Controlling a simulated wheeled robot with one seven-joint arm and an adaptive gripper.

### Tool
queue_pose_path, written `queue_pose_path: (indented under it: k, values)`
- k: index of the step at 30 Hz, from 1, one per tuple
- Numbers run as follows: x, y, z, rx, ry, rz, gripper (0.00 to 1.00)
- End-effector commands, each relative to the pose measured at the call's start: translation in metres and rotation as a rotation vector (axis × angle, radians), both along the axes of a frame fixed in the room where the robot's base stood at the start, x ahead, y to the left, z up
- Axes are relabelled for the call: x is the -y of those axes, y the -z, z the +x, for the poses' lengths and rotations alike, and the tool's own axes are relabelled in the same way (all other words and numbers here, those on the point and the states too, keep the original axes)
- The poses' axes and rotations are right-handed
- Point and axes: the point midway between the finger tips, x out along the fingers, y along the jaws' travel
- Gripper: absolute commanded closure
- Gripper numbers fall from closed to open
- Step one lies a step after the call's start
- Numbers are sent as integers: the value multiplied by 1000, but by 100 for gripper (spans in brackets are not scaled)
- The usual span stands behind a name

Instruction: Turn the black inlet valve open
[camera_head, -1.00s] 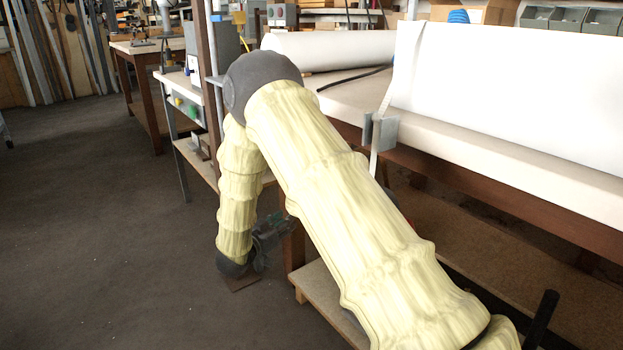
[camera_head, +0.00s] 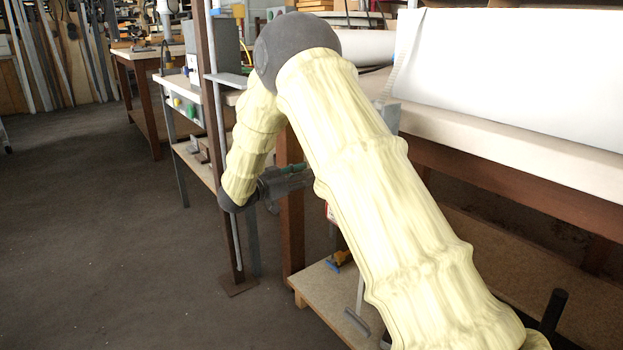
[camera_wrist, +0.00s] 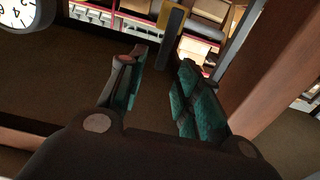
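I cannot make out the black inlet valve in either view; my arm hides part of the area under the bench in the head view. My gripper (camera_head: 292,178) is beside the brown bench leg, below the bench top, partly behind my forearm. In the wrist view my gripper (camera_wrist: 161,62) has two teal-padded fingers with a clear gap between them.
In the wrist view a round white dial (camera_wrist: 20,12) is at the upper left, a yellow-and-grey part (camera_wrist: 172,22) beyond the fingertips, and a brown post (camera_wrist: 270,75) close on the right. The head view shows a low wooden shelf (camera_head: 318,284) and open floor (camera_head: 90,240) at left.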

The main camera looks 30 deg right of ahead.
Motion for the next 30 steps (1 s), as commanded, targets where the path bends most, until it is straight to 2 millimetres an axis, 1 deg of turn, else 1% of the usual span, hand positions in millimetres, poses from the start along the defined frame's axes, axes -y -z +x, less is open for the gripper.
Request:
queue_pose_path:
  k: [1, 3, 7, 12, 19, 20, 24, 25, 30]
  values:
    - [7, 3, 0, 2, 1, 0, 66]
    - [16, 2, 1, 2, 1, 0, 66]
    - [26, 1, 2, 1, 0, 0, 66]
    - [31, 0, 2, 0, 0, 0, 66]
    - [32, 0, 2, 0, -1, 0, 66]
    - [32, 0, 2, 0, -1, 0, 70]
    - [31, 0, 2, 0, -1, 0, 95]
    - [31, 0, 2, 0, -1, 0, 100]
    - [31, 0, 2, -1, -1, 0, 100]
